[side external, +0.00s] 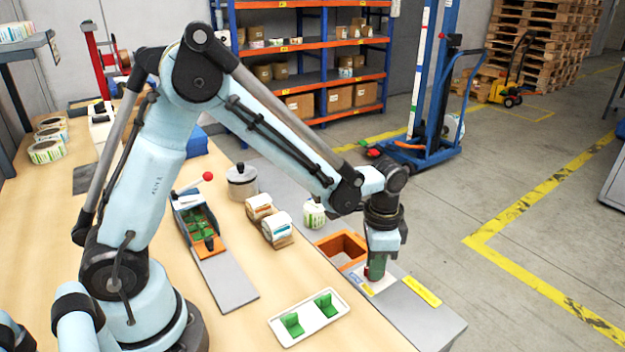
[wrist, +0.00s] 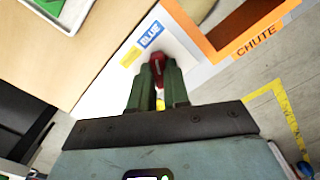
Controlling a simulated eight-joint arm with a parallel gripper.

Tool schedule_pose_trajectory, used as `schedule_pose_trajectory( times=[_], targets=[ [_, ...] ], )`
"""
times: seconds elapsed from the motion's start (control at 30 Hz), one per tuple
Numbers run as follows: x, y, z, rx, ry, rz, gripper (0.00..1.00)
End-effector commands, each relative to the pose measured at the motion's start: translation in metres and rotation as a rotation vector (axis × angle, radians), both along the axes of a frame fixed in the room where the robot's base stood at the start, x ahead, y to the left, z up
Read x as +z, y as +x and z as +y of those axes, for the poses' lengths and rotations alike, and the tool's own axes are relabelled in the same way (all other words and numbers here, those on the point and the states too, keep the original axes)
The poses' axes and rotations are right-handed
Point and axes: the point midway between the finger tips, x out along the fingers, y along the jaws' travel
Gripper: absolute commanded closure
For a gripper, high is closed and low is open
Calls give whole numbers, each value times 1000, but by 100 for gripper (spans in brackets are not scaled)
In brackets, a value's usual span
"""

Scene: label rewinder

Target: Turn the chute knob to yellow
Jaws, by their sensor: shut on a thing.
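The red chute knob (wrist: 157,62) stands on a pale panel (wrist: 100,95) in the wrist view. My gripper (wrist: 158,85) is shut on the knob with its green fingers on either side of it. A BLUE label (wrist: 151,34) and a yellow label (wrist: 130,56) lie on the panel just beyond the knob. The fingers hide part of the knob, and I cannot tell which label it points to. In the side view my gripper (side external: 376,268) reaches down to the panel, with a bit of the red knob (side external: 367,273) showing beside the fingers.
The orange chute frame (side external: 342,249) is close beside my gripper; its CHUTE label (wrist: 256,42) shows in the wrist view. A white tray (side external: 281,333) with green pieces lies on the wooden table.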

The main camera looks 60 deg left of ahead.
Motion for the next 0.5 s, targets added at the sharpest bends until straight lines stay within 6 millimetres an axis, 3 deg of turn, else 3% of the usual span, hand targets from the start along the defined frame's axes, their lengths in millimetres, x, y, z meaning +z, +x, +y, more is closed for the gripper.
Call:
schedule_pose_trajectory(
  times=[0.27, 0.5],
  targets=[
    [0, 0, 0, 50, -1, 1, 100],
    [0, 0, 0, 200, -1, 1, 100]
  ],
)
